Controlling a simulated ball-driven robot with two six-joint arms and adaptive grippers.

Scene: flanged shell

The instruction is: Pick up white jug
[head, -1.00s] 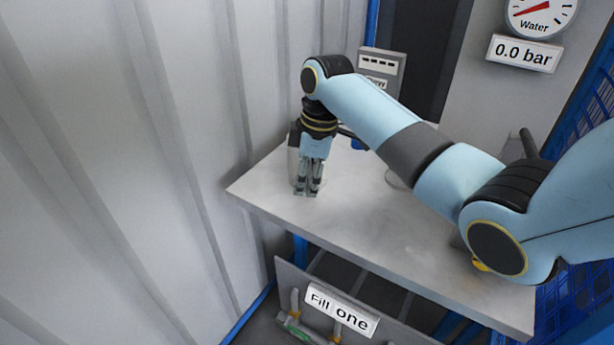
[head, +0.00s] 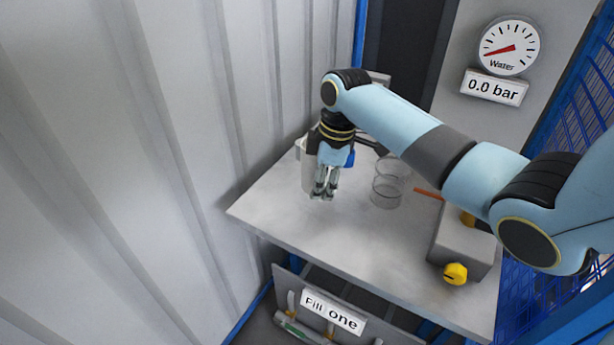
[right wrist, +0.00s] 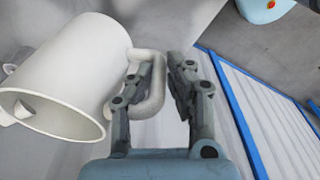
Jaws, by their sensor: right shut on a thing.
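The white jug (head: 307,172) is at the far left part of the grey table, partly hidden behind my right gripper in the head view. In the right wrist view the jug (right wrist: 70,75) lies to the left of the fingers, its open mouth toward the lower left. My right gripper (head: 323,194) points down beside the jug. In the right wrist view the gripper (right wrist: 160,75) has its fingers on either side of the jug's handle (right wrist: 155,88) and is shut on it. I cannot tell whether the jug's base touches the table. My left gripper is not in view.
Clear glass vessels (head: 388,185) stand right of the gripper. A grey box (head: 463,240) with a yellow knob (head: 455,274) is at the table's right. The table (head: 300,235) is bare toward its front left. A corrugated wall (head: 150,150) runs along the left.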

